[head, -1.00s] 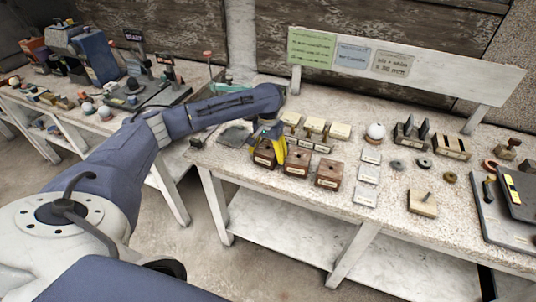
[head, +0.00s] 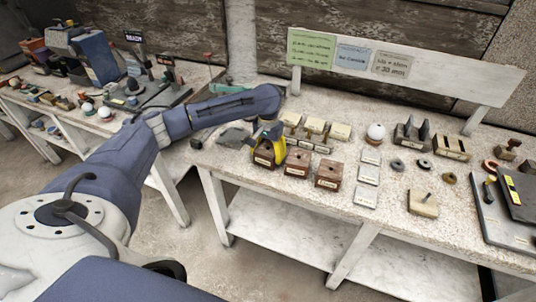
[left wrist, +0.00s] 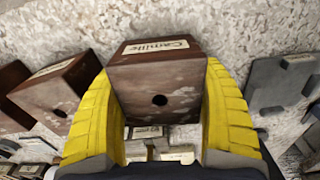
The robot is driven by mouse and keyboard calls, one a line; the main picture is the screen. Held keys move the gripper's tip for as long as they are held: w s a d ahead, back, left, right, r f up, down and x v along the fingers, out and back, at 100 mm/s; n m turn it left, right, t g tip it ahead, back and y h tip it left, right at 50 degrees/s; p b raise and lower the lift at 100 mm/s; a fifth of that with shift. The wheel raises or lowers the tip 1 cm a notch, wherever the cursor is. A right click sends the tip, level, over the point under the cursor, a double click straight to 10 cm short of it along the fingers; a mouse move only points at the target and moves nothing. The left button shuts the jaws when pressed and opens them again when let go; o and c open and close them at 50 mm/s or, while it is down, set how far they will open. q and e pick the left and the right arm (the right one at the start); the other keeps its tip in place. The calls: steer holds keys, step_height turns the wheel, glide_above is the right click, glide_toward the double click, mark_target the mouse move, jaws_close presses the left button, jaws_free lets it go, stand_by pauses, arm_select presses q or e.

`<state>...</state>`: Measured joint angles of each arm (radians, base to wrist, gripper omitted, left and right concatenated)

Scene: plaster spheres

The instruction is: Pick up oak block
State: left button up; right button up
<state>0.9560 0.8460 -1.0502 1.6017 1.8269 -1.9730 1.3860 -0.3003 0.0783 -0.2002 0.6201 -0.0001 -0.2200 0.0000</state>
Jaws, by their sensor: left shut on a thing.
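A dark brown wooden block (head: 264,160) with a pale label stands at the left end of a row of similar blocks on the worktable. In the left wrist view the block (left wrist: 158,85) has a round hole in its face, and its label appears to read "Camille". My left gripper (head: 268,143) is shut on this block. Its yellow fingers (left wrist: 158,72) press on both sides in the left wrist view. I cannot tell whether the block is clear of the table. My right gripper is not in view.
Two more brown blocks stand close to the right, the middle one (head: 297,163) and the right one (head: 327,174). Pale-topped blocks (head: 315,126) stand behind. A dark grey piece (head: 233,136) lies to the left. A white sphere (head: 376,131) sits farther right.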

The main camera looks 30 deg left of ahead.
mark_target(265, 148)
arm_select(q)
steer(key=shift+r, duration=0.2)
step_height(265, 148, up, 19)
steer(key=w+a+f, duration=0.1)
steer(key=a+f, duration=0.4)
steer(key=a, duration=0.4)
steer(key=w+a+f, duration=0.2)
steer(key=a+f, duration=0.3)
steer(key=a, duration=0.5)
steer(key=shift+w+f+n, duration=0.2)
steer(key=shift+f+n, duration=0.05)
steer(key=shift+n, duration=0.15)
steer(key=shift+d+f, duration=0.1)
steer(key=shift+f, duration=2.7)
